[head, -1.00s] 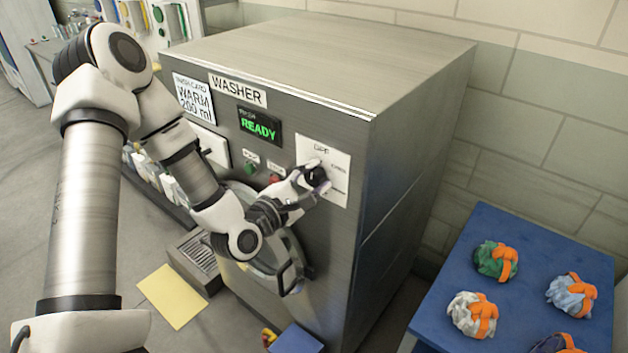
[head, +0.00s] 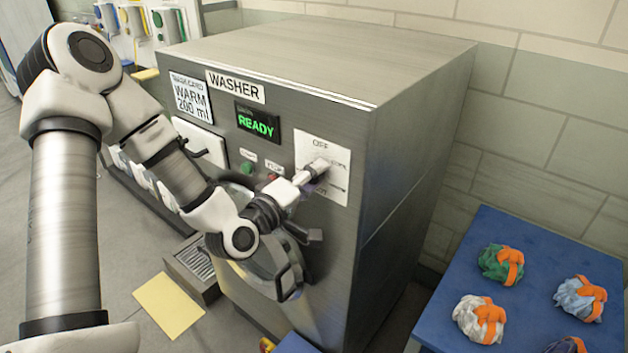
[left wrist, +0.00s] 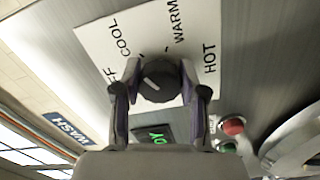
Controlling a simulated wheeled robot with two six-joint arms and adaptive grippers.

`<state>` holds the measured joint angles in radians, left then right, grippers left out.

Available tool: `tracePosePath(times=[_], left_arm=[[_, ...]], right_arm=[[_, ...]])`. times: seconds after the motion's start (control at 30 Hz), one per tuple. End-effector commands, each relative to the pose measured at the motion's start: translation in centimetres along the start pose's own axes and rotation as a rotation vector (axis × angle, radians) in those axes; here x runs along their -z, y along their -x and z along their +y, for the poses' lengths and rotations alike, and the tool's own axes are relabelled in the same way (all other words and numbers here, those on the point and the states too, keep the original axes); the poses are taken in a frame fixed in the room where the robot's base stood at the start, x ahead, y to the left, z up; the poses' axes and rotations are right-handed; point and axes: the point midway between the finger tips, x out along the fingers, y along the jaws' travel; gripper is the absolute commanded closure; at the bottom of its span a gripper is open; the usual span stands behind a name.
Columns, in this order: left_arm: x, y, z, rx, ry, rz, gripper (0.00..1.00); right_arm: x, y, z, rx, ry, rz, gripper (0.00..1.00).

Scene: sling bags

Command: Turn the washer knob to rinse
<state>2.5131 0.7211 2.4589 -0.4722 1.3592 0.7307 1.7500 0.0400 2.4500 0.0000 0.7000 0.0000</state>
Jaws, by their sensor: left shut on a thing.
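The washer (head: 300,60) is a grey metal cabinet. Its dark round knob (left wrist: 158,80) sits on a white dial plate (head: 334,193) on the front panel. In the left wrist view the plate reads COOL, WARM and HOT, plus a partly covered word ending in F; in the head view OFF is at the top. No rinse label is legible. My left gripper (left wrist: 160,95) is shut on the knob, one finger on each side. A white mark shows on the knob's face. In the head view the gripper (head: 316,170) largely hides the knob. My right gripper is not in view.
A green READY display (head: 258,124), a green button (head: 246,168) and a red button (left wrist: 233,126) are near the dial. The round washer door is below my left arm. A blue table (head: 480,260) with several banded cloth bundles stands at the right.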

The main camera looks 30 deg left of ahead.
Motion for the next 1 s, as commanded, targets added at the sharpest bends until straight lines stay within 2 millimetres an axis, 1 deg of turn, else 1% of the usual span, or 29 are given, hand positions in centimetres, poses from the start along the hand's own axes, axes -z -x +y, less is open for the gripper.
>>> tracePosePath(times=[0.4,1.0], left_arm=[[0.3,-0.1,0.0,-0.006,-0.396,0.009,0.93],[0.5,-0.1,0.0,-0.005,-0.965,0.014,0.93]], right_arm=[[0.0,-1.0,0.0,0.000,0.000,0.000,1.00],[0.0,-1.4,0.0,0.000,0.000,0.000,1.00]])
